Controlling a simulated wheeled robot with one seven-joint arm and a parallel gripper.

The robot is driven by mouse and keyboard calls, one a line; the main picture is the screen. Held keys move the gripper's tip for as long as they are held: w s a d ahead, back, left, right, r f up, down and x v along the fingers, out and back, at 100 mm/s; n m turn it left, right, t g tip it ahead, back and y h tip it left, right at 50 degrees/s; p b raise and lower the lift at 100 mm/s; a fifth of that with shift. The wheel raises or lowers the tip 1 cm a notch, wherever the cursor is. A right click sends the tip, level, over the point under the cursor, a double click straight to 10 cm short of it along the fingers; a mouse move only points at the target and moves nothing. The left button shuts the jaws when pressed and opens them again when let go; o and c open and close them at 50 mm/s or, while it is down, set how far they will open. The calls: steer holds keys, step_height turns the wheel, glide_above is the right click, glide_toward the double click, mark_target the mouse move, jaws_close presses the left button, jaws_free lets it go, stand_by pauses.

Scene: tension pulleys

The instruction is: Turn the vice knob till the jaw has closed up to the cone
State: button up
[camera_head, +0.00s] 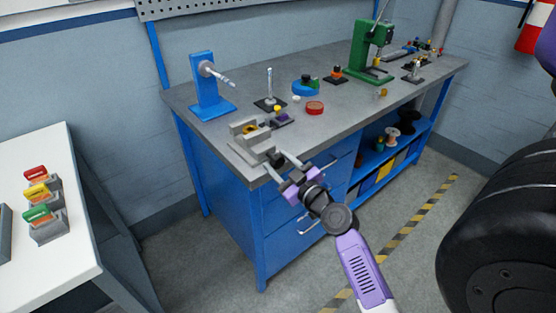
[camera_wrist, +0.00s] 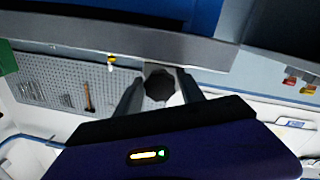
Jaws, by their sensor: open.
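The grey vice (camera_head: 243,151) sits at the near left corner of the workbench top. A small orange-yellow piece, seemingly the cone (camera_head: 250,129), shows between its jaws; a gap beside it cannot be judged clearly. The dark lobed vice knob (camera_wrist: 160,86) shows in the wrist view, face-on between my two fingers. My gripper (camera_head: 281,165) is at the vice's front end, by the bench edge; it also shows in the wrist view (camera_wrist: 160,74). It is open, with one finger on each side of the knob. Whether the fingers touch it cannot be told. In the head view the knob is hidden.
A purple-topped piece (camera_head: 281,117) stands close behind the vice. A white table (camera_head: 88,225) stands apart at left.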

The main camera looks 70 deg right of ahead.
steer(key=shift+w, duration=0.1)
jaws_close()
steer(key=shift+d+m, duration=0.1)
steer(key=shift+m, duration=0.3)
steer(key=m, duration=0.3)
steer(key=shift+m, duration=0.3)
steer(key=shift+m+y, duration=0.3)
steer(key=shift+m, duration=1.6)
jaws_free()
